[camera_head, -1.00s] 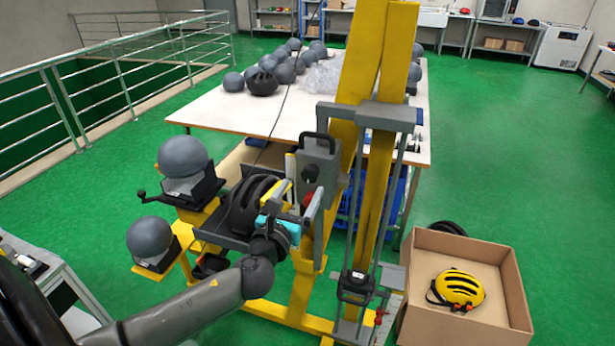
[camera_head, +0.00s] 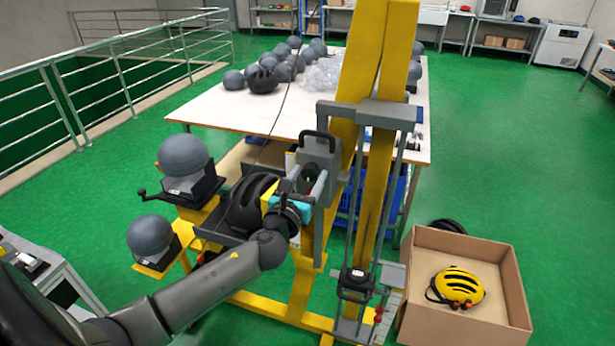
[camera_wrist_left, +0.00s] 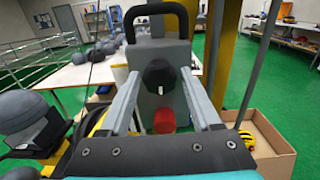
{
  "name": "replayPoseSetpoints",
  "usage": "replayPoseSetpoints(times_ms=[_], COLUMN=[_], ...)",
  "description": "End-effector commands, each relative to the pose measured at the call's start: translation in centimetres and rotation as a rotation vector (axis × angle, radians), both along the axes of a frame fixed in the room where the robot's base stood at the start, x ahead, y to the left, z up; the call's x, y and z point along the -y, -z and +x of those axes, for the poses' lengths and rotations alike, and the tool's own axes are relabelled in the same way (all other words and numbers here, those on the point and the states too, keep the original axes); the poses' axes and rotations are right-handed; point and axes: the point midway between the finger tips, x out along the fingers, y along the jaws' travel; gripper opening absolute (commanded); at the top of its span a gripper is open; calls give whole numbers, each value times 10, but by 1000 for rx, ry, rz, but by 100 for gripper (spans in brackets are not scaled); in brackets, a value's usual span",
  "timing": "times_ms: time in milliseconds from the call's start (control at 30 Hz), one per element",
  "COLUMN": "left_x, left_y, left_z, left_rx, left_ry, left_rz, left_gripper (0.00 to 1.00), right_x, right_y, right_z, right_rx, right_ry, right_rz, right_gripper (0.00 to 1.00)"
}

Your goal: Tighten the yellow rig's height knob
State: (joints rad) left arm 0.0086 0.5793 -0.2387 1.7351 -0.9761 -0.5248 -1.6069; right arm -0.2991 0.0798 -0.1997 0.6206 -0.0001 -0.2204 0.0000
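The yellow rig (camera_head: 394,60) stands in front of the white table. Its grey carriage block with a black handle (camera_head: 319,140) carries a black knob (camera_wrist_left: 158,76) with a white mark, seen face-on in the left wrist view. A red knob (camera_wrist_left: 164,121) sits just below it. My left gripper (camera_head: 307,182) is at the block, and its wrist hides the red knob in the head view. In the left wrist view the fingers (camera_wrist_left: 160,77) are apart, one on each side of the black knob. I cannot tell whether they touch it. My right gripper is out of view.
A black helmet (camera_head: 247,203) sits left of my wrist. Grey headforms (camera_head: 183,155) stand on brackets at the rig's left. A cardboard box (camera_head: 470,328) with a yellow helmet (camera_head: 460,286) is at the right. The table (camera_head: 205,110) behind holds several helmets and headforms.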

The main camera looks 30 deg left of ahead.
Motion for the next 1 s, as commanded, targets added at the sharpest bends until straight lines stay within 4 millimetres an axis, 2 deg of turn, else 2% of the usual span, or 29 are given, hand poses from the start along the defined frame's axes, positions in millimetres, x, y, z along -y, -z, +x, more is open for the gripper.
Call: replayPoseSetpoints(times_ms=[67, 533, 767, 1000], left_x=[0, 0, 0, 0], left_y=[0, 0, 0, 0], left_z=[0, 0, 0, 0], left_rx=[0, 0, 2, 23], left_ry=[0, 0, 0, -1], left_rz=[0, 0, -10, -93], left_gripper=[54, 1, 0, 0], right_x=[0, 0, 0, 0], right_y=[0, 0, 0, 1], right_z=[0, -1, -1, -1], right_rx=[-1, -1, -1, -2], right_ry=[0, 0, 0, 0], right_rz=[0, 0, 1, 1], right_gripper=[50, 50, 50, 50])
